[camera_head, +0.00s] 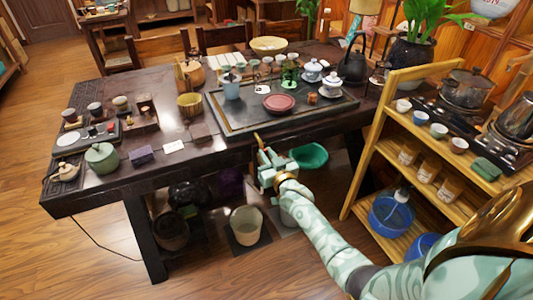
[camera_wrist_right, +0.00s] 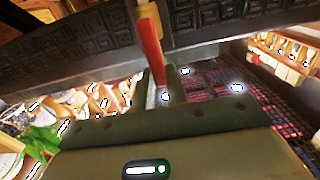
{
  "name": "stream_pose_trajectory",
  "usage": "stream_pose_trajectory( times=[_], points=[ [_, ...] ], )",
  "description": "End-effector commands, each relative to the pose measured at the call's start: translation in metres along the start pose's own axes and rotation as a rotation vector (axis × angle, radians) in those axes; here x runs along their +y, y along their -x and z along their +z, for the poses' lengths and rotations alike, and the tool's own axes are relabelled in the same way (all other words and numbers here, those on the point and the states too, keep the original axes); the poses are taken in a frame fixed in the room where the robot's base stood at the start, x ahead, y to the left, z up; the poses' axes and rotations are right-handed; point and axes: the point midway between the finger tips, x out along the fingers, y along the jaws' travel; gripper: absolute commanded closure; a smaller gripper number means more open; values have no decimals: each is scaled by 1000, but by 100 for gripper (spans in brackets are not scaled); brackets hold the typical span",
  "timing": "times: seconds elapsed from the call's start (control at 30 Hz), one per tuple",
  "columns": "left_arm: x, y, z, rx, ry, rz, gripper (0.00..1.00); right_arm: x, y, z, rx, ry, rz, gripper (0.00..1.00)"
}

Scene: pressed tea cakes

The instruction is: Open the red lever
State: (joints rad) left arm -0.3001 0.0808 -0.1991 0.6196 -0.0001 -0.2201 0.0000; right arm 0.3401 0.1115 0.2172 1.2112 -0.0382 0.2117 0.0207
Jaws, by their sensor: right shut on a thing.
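The red lever (camera_wrist_right: 152,50) shows in the right wrist view as a narrow red bar running down from the carved dark table edge toward my gripper's palm. My right gripper (camera_head: 262,150) is at the front edge of the dark tea table (camera_head: 225,150) in the head view, with my arm reaching in from the lower right. It is shut on the red lever. In the head view I cannot clearly tell the lever from the gripper. My left gripper is not in view.
A tea tray (camera_head: 240,122) with a red dish (camera_head: 279,103) lies on the table behind the gripper. A green basin (camera_head: 309,157) and a pale bucket (camera_head: 246,225) are below the table's front. A wooden shelf (camera_head: 378,140) with cups stands at the right. The floor at the left is clear.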

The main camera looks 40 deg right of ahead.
Motion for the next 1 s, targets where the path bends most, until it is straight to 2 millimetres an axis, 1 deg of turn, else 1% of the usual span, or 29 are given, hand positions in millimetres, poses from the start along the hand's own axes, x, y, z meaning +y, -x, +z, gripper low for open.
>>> stream_pose_trajectory(
  times=[0.2,0.23,0.3,0.57,0.67,0.77,0.87,1.0],
  points=[
    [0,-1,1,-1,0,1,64,0,0,2,1,-4,1,100],
    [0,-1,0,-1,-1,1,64,0,0,2,1,-4,1,80],
    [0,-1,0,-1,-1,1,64,0,0,2,1,-4,1,64],
    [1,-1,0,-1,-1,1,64,0,0,1,1,-2,1,64],
    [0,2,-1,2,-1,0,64,0,6,0,1,-2,1,64],
    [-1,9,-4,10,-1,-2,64,0,20,-2,2,-3,1,64],
    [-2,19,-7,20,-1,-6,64,0,44,-4,2,-4,0,64],
    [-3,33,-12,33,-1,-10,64,0,84,-4,2,-3,1,64]
  ],
)
